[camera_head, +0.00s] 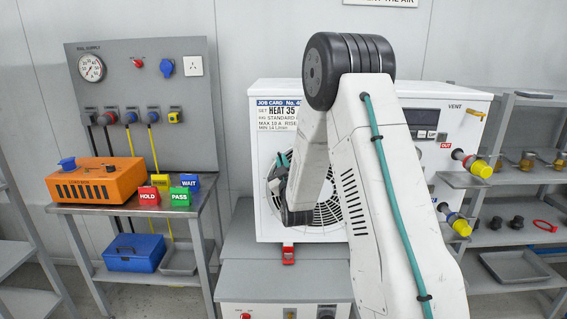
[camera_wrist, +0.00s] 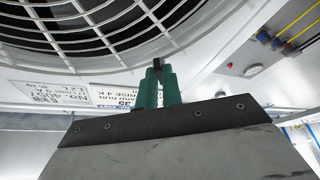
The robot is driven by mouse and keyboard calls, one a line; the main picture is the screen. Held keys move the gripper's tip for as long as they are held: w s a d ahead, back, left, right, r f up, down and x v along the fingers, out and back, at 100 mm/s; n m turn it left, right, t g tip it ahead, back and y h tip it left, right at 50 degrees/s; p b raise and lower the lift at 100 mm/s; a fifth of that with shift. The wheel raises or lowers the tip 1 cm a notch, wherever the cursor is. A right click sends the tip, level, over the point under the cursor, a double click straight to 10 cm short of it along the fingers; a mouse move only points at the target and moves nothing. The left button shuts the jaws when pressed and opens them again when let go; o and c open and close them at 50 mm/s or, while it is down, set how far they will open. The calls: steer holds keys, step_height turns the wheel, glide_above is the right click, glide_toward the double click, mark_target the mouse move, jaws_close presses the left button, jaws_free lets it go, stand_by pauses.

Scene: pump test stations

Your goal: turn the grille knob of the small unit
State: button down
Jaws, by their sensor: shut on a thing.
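The white unit (camera_head: 267,215) stands on a grey cabinet in the middle of the head view, with a round fan grille (camera_head: 327,212) on its front. In the wrist view the grille (camera_wrist: 95,28) fills the top, and the unit's labels show upside down. My gripper (camera_wrist: 157,73) has green fingers, shut on a small dark knob (camera_wrist: 157,62) at the grille's rim. Most of the knob is hidden between the fingers. In the head view my arm covers the right part of the grille, and the knob cannot be made out.
A side table (camera_head: 92,206) at left carries an orange box (camera_head: 95,182) and coloured signs. A panel with a gauge and hoses stands behind it. A red latch (camera_head: 288,254) sits below the grille. Shelves with fittings stand at right, beside the unit's yellow-ended ports (camera_head: 480,168).

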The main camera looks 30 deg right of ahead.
steer(key=m+h, duration=0.1)
steer(key=m, duration=0.2)
steer(key=m+g+h, duration=0.1)
steer(key=m+h, duration=0.1)
steer(key=m, duration=0.2)
steer(key=shift+w+a+f+h, duration=0.1)
steer(key=shift+a+h, duration=0.05)
steer(key=shift+h, duration=0.15)
steer(key=shift+m, duration=0.4)
steer(key=c, duration=1.6)
jaws_free()
steer(key=shift+o, duration=0.2)
steer(key=v, duration=0.8)
steer(key=shift+w, duration=0.1)
